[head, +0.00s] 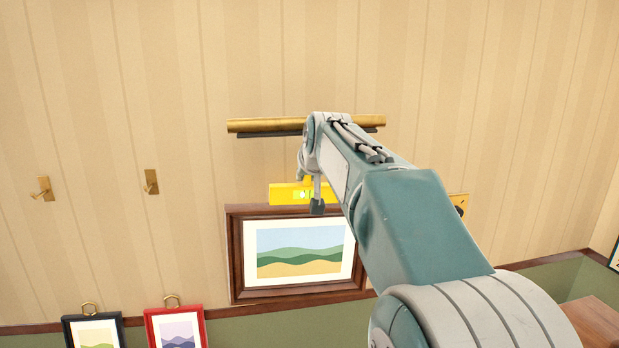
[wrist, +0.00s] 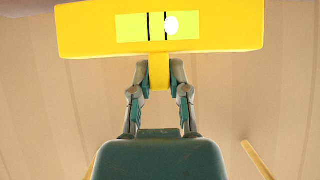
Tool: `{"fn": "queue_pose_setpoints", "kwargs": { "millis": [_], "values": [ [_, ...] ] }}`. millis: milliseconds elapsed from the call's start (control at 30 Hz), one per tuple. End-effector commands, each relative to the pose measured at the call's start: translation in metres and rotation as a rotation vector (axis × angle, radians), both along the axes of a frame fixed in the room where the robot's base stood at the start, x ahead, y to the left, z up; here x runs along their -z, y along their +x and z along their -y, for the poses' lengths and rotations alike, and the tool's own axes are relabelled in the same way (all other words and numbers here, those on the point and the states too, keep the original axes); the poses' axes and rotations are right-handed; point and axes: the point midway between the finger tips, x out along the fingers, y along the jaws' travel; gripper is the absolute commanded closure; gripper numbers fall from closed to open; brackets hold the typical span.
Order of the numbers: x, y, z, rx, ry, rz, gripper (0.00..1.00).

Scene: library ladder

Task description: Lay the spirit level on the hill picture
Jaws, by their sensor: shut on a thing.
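The yellow spirit level (head: 284,194) is in the head view, just above the top edge of the hill picture (head: 236,255). The hill picture has a dark wood frame and hangs on the wall. My gripper (head: 317,190) is at the level, partly hidden by my arm. In the wrist view my gripper (wrist: 159,75) is shut on a yellow tab under the spirit level (wrist: 85,30). I cannot tell whether the level touches the frame.
A brass picture light (head: 265,125) sits on the wall above the level. Two brass hooks (head: 151,182) are at the left. A wooden surface (head: 597,322) is at lower right.

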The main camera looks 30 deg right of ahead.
Motion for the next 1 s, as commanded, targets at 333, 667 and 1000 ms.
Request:
{"fn": "queue_pose_setpoints", "kwargs": {
  "millis": [333,667,1000],
  "values": [
    [0.007,0.022,0.006,0.001,-0.001,0.000,0.93],
    [0.016,0.022,0.005,0.000,0.000,0.001,0.93],
    [0.016,0.021,0.005,0.000,0.000,0.000,0.93]
  ]
}}
